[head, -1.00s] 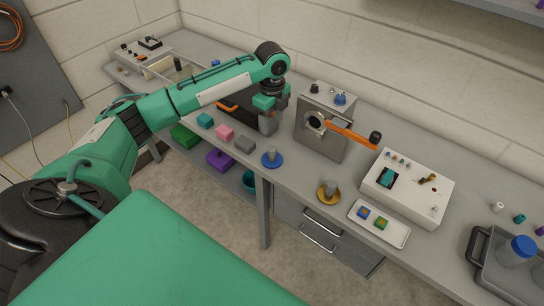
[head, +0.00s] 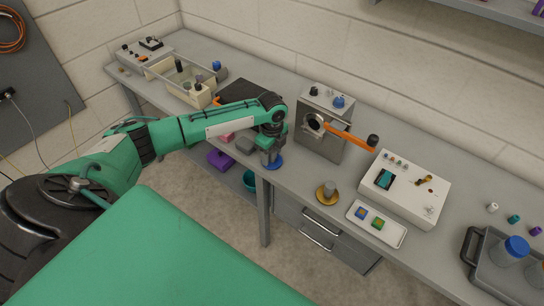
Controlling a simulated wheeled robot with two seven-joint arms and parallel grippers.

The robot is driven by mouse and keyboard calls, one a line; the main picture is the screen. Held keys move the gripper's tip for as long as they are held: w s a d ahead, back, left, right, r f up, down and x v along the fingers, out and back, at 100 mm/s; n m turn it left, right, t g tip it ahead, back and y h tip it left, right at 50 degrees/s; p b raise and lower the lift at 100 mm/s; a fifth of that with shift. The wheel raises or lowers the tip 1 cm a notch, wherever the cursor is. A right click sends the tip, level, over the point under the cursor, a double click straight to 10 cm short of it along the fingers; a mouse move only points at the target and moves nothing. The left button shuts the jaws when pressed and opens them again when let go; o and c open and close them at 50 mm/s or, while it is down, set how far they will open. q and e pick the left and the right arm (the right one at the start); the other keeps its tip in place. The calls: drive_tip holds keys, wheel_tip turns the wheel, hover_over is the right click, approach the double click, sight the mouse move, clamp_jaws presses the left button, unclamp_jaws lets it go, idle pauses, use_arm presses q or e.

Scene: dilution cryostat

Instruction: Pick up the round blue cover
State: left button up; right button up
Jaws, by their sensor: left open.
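The round blue cover (head: 274,164) lies on the grey bench near its front edge. Its upright knob is hidden behind my left gripper, and mainly the blue rim shows. My left gripper (head: 269,157) points down right at the cover, with its fingers open around or just above the knob. I cannot tell whether the fingers touch it. My right gripper is not in view.
A grey box with an orange lever (head: 346,134) stands just right of the gripper. A gold round cover (head: 327,193) and a white tray (head: 377,223) lie further right. Pink and grey blocks (head: 245,145) sit left, partly under my arm.

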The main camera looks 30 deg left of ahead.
use_arm(q)
drive_tip(key=c, duration=1.1)
drive_tip(key=shift+c, duration=0.2)
drive_tip(key=shift+r, duration=0.15)
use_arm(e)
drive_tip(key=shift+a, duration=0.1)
